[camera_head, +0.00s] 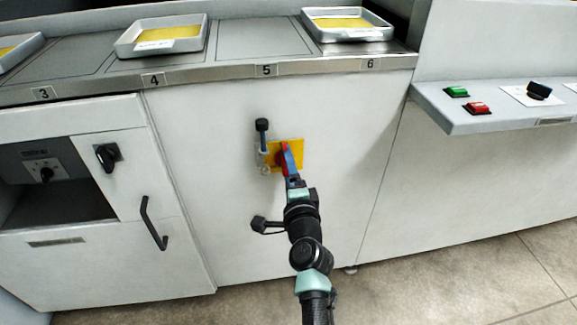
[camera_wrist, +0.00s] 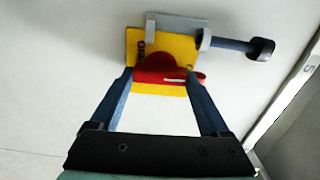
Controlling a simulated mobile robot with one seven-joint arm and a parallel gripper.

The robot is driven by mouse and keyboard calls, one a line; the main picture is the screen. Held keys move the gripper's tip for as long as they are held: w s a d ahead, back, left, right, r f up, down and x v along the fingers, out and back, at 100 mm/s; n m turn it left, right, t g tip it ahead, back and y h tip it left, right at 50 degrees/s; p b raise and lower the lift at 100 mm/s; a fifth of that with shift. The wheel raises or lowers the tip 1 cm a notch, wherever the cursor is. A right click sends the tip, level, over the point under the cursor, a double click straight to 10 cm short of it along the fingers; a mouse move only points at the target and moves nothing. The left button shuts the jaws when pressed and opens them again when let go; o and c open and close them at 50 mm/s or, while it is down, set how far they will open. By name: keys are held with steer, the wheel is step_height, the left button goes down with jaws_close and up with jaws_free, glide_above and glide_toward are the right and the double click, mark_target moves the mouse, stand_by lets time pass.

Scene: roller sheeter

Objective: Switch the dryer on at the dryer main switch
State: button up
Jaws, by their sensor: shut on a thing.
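A main switch with a red rotary handle (camera_wrist: 168,70) on a yellow plate (camera_wrist: 175,45) is mounted on the white front panel. In the head view its yellow plate (camera_head: 298,150) sits below place number 5. My gripper (camera_head: 287,160) reaches the switch and partly hides its handle there. In the wrist view the two blue fingers of my gripper (camera_wrist: 161,76) stand on either side of the red handle and are shut on it. The handle lies roughly along the plate's lower edge in that view.
A grey bracket (camera_wrist: 178,24) with a black-knobbed pin (camera_wrist: 258,48) sits beside the plate, close to my fingers. At left are a black rotary knob (camera_head: 107,155) and a door handle (camera_head: 152,222). At right a console (camera_head: 470,122) carries green and red buttons. Trays stand on the counter.

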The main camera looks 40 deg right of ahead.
steer(key=shift+m, duration=0.3)
steer(key=o, duration=1.2)
steer(key=p+v, duration=0.3)
steer(key=v, duration=1)
steer(key=shift+p, duration=0.3)
